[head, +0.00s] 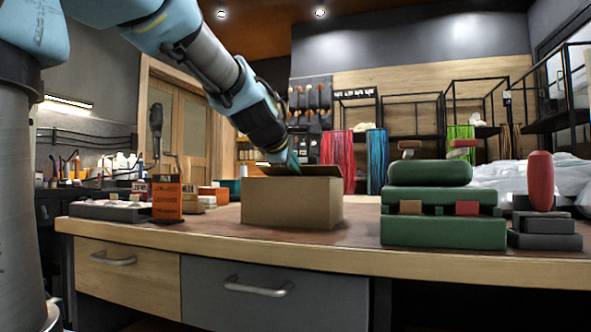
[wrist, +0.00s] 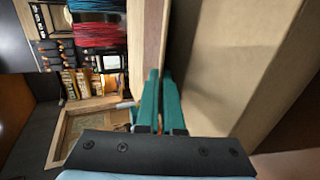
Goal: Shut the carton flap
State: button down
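The brown cardboard carton (head: 292,203) stands on the workbench near the middle of the head view. A flap (head: 318,170) shows raised along its top. My gripper (head: 294,163) reaches down from the upper left, its teal fingers at the flap's left part, at the top of the carton. In the wrist view, the teal fingers (wrist: 161,75) are close together, with only a narrow gap between them, beside cardboard surfaces of the carton (wrist: 225,60). I cannot tell whether they touch the flap. The carton's inside is hidden in the head view.
On the bench (head: 340,247), an orange box (head: 176,198) and small items stand left of the carton. A green case (head: 440,200) stands to the right, with a red-topped item (head: 541,180) beyond it. Bare bench lies in front of the carton.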

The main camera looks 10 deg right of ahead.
jog(key=c, duration=1.1)
grip_release()
jog(key=shift+o, duration=0.2)
jog(key=shift+f, duration=0.1)
jog(key=shift+p, duration=0.3)
